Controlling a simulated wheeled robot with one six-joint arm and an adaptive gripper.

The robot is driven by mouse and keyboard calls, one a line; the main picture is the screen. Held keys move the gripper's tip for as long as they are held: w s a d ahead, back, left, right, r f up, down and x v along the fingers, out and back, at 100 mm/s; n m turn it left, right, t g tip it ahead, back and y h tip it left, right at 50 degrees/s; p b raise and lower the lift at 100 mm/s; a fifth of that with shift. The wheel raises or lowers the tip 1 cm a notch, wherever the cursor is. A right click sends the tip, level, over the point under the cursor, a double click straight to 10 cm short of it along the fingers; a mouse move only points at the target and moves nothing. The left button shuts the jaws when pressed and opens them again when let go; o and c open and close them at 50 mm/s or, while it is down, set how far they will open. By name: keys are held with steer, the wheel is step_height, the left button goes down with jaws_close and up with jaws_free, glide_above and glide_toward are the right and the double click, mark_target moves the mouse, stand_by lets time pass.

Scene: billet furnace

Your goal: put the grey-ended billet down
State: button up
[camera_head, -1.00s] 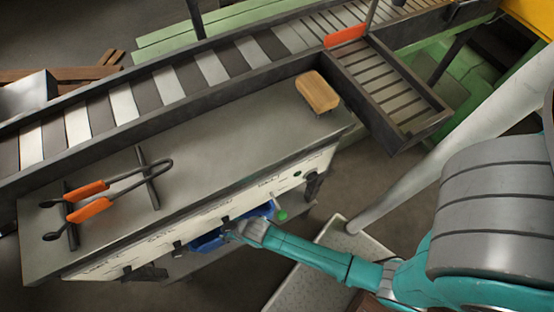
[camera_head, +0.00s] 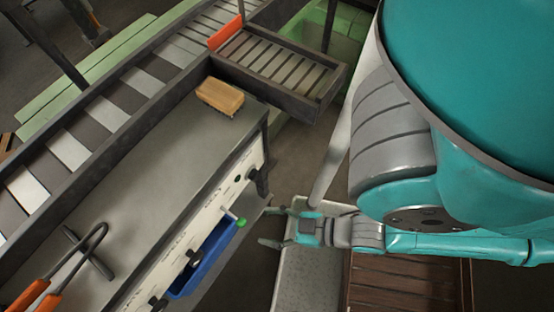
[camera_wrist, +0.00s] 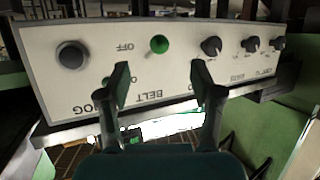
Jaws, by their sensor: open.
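No grey-ended billet can be made out in any view. My gripper (camera_head: 274,227) is open in the head view, over the floor gap beside the bench front, apart from the bench. In the wrist view my gripper (camera_wrist: 164,82) shows two spread fingers with nothing between them.
A tan block (camera_head: 220,96) lies on the grey bench (camera_head: 165,165). The roller conveyor (camera_head: 70,150) runs behind, with a slatted side tray (camera_head: 275,55). A grey plate (camera_head: 308,280) and brown slatted surface (camera_head: 400,285) are close to my arm.

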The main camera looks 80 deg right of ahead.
step_height(320, 180, up, 6)
steer(key=s, duration=0.1)
steer(key=shift+s+d+t, duration=0.2)
steer(key=shift+s+t, duration=0.1)
steer(key=shift+t, duration=0.1)
